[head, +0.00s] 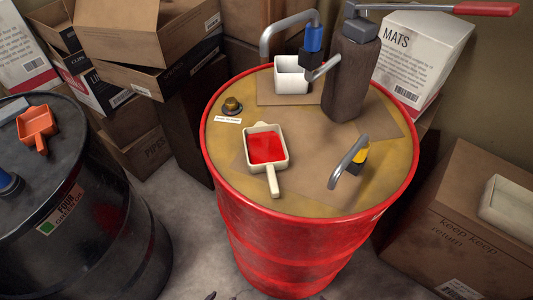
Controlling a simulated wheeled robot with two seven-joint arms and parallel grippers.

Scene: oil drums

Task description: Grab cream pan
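The cream pan (269,166) lies on the top of the red drum (280,235), left of the middle. It is a square-sided pan holding something bright red. Its short handle points toward the front of the drum. Nothing touches it from above. Neither of my grippers can be made out in the head view.
A dark pump (353,75) with a grey spout stands at the drum's back, by a white square container (291,78). A curved grey pipe (347,163) rises right of the pan. A black drum (95,230) bears an orange pan (37,128). Cardboard boxes (455,220) flank the drum.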

